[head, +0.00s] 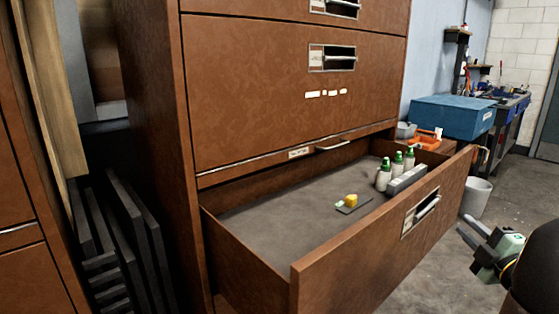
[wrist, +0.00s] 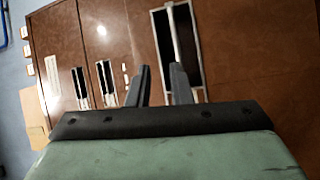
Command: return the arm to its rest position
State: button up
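My gripper (head: 466,230) is at the lower right in the head view, in the air to the right of the pulled-out drawer's front (head: 385,245) and apart from it. Its two dark fingers also show in the wrist view (wrist: 161,72), with a gap between them and nothing held. The brown drawer cabinet (wrist: 110,40) and several of its label-and-handle plates appear beyond the fingers there. Most of my arm is outside the head view.
The open drawer holds several green-capped white bottles (head: 397,168), a grey block (head: 408,180) and a yellow piece (head: 351,200) on a dark flat piece. A blue box (head: 452,117), an orange tray (head: 425,140) and a white bin (head: 476,197) stand behind.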

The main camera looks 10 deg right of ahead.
jog(key=w+a+r+m+g+h+p, duration=0.2)
jog(key=w+a+r+m+p, duration=0.1)
jog(key=r+p, duration=0.25)
jog(key=w+a+r+m+g+h+p, duration=0.25)
jog(key=r+m+p, duration=0.2)
jog(key=r, duration=0.25)
jog(key=s+a+r+m+g+p, duration=0.2)
jog(key=a+r+m+g+p, duration=0.2)
jog(key=a+r+p, duration=0.5)
jog(key=s+a+r+m+g+y+p, duration=0.2)
jog(key=s+a+g+p, duration=0.2)
jog(key=s+a+p, duration=0.6)
jog(key=s+a+r+m+g+y+p, duration=0.25)
jog(key=s+a+g+p, duration=0.25)
jog(key=s+a+p, duration=0.45)
notch_tip(320, 180, down, 8)
jog(key=a+b, duration=0.2)
jog(key=b, duration=0.5)
jog(key=shift+w+r+g, duration=0.2)
jog(key=shift+w+g, duration=0.15)
jog(key=shift+w, duration=0.1)
jog(key=shift+d, duration=0.15)
